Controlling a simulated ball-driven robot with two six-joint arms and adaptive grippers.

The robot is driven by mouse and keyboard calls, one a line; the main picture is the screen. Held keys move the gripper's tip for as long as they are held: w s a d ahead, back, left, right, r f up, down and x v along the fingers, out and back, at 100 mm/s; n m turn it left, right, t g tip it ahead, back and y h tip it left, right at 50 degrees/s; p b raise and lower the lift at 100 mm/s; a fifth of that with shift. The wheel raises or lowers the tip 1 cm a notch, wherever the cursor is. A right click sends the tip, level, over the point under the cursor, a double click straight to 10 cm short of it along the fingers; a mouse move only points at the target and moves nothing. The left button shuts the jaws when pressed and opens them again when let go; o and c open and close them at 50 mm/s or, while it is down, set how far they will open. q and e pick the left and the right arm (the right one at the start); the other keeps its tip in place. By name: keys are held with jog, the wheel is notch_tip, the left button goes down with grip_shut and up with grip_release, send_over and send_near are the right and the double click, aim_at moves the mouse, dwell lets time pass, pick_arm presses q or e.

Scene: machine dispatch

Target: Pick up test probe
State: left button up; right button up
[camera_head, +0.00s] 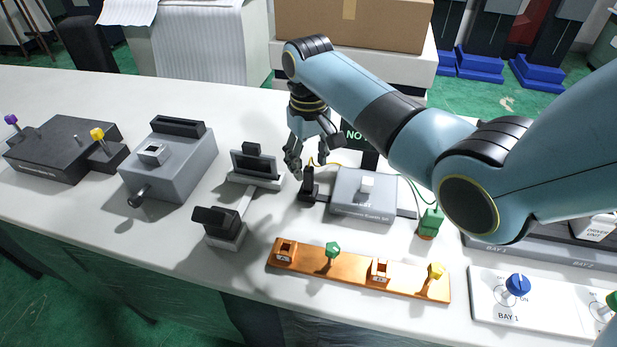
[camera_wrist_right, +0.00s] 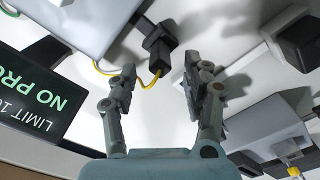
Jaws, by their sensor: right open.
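The test probe (camera_head: 308,186) is a small black upright piece in the middle of the table, beside the left side of the grey tester box. A yellow cable joins it. In the right wrist view the probe (camera_wrist_right: 158,44) lies just beyond the fingertips, roughly between them. My right gripper (camera_head: 309,164) is open and empty above the probe, with its fingers pointing down; its two fingers also show in the wrist view (camera_wrist_right: 160,68). They look apart from the probe. My left gripper is not in view.
The grey tester box (camera_head: 350,205) stands right of the probe, with a dark display (camera_head: 354,134) behind it. A grey stand with a dark screen (camera_head: 253,163) is to the left. An orange rack (camera_head: 340,274) lies in front. Grey and black boxes stand further left.

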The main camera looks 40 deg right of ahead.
aim_at(309, 183)
jog(key=shift+f, duration=1.3)
grip_shut()
jog(key=shift+r, duration=0.15)
